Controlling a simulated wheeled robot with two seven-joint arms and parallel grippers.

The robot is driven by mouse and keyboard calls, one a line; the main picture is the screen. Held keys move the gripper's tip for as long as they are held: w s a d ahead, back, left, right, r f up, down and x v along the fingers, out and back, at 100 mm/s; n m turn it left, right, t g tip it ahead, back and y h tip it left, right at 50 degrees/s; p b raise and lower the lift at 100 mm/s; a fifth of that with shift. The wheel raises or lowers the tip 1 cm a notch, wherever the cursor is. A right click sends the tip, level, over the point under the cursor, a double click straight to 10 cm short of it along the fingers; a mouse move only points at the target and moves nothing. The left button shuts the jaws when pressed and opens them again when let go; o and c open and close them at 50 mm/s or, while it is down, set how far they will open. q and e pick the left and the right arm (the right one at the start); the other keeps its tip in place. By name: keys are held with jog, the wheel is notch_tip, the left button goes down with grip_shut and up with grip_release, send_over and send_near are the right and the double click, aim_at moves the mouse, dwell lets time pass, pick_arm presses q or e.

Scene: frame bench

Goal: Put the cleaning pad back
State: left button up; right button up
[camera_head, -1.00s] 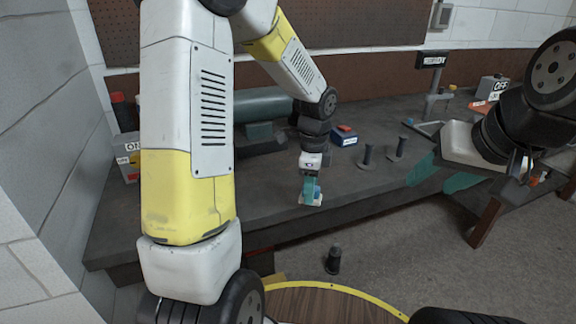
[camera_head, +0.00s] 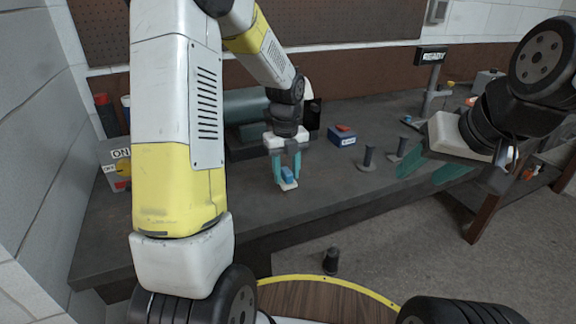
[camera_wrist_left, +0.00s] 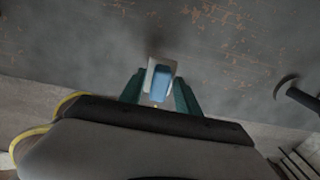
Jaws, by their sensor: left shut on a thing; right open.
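The cleaning pad (camera_head: 288,184), a small white block with a blue top, is at the front part of the dark bench (camera_head: 240,207) in the head view. My left gripper (camera_head: 287,172) points down and is shut on it, one teal finger on each side. In the left wrist view the pad (camera_wrist_left: 160,80) sits between the fingertips. I cannot tell whether it touches the bench top. My right gripper (camera_head: 432,170) is open and empty at the right, in front of the bench.
An ON sign box (camera_head: 118,165) is at the left end. The bench top left of the pad is clear.

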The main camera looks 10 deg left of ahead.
pick_arm(q)
jog(key=w+a, duration=0.3)
jog(key=shift+w+f, duration=0.1)
jog(key=shift+f, duration=1.85)
jog(key=o, duration=1.3)
jog(key=shift+f, duration=0.15)
